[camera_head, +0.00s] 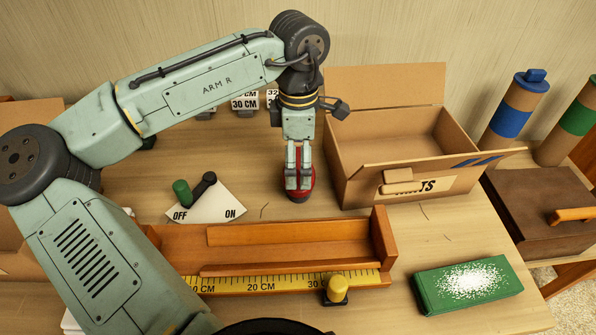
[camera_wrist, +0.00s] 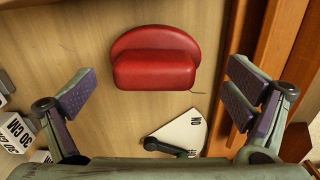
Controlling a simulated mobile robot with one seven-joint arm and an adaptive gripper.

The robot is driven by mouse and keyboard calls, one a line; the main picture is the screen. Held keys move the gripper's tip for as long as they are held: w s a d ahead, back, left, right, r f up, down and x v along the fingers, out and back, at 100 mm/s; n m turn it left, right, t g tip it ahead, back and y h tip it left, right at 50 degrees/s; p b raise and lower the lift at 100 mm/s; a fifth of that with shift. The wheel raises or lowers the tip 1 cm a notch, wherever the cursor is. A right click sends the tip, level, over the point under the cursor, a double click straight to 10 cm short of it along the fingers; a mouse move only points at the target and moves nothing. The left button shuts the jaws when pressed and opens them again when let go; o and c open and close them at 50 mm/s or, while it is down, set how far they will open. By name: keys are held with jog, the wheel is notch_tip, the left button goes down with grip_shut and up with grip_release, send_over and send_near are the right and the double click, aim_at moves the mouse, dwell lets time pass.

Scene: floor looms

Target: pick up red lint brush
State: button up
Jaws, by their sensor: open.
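The red lint brush (camera_head: 300,197) stands on the wooden table, left of the open cardboard box. In the head view my gripper (camera_head: 299,178) points down over it and hides much of it. In the wrist view the red lint brush (camera_wrist: 155,68) shows whole, with a rounded back and a thick front part. My gripper (camera_wrist: 160,85) is open there, its two purple-padded fingers wide apart to the left and right of the brush. Neither finger touches it in the wrist view.
The open cardboard box (camera_head: 385,185) stands close on the right. A wooden tray with a yellow ruler (camera_head: 262,284) lies in front. An OFF/ON switch plate (camera_head: 208,207) is to the left. Number blocks (camera_head: 244,102) stand behind. A green block (camera_head: 430,292) lies front right.

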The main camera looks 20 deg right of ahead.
aim_at(298, 196)
jog(key=shift+w+d+f+p, duration=0.1)
jog(key=shift+f+p, duration=0.2)
jog(key=shift+f, duration=1.25)
jog(key=shift+w+f+p, duration=0.1)
jog(key=shift+f+p, duration=0.15)
jog(key=shift+f, duration=1.25)
jog(key=shift+c, duration=0.4)
jog(key=c, duration=1.5)
